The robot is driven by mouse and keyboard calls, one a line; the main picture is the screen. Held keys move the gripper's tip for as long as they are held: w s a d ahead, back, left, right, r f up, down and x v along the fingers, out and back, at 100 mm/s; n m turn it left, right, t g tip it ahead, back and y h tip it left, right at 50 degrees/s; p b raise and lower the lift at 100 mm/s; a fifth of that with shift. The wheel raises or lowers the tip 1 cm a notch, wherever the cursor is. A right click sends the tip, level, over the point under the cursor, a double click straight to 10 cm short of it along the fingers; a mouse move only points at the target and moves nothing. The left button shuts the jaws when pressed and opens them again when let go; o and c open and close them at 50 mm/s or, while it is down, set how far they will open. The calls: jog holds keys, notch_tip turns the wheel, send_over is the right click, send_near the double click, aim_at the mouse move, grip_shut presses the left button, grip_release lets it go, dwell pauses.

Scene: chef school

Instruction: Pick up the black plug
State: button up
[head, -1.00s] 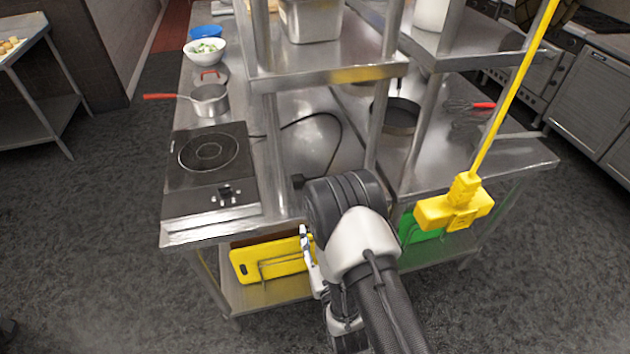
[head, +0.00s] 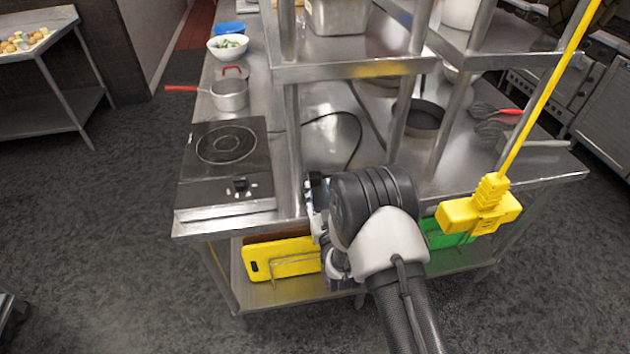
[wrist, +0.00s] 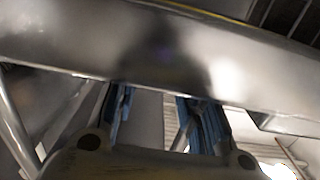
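The black plug is hidden in the head view, behind my arm near the front edge of the steel table (head: 345,180). Its black cable (head: 340,114) curves over the tabletop from the induction hob. My gripper (head: 317,196) is at the table's front edge, partly covered by my own wrist. In the wrist view, the two blue-padded fingers of my gripper (wrist: 160,122) stand apart with nothing seen between them. The steel table edge (wrist: 130,45) crosses above the fingertips. I cannot make out the plug there.
The induction hob (head: 226,160) lies left of my gripper. Shelf posts (head: 291,140) rise behind it. A yellow power strip (head: 480,212) hangs at the right on a yellow cord. A yellow board (head: 284,258) stands on the lower shelf. A pan (head: 425,122) sits farther back.

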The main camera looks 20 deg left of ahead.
aim_at(315, 179)
jog(key=shift+x, duration=1.4)
jog(key=shift+f, duration=0.1)
jog(key=shift+c, duration=0.4)
jog(key=c, duration=0.6)
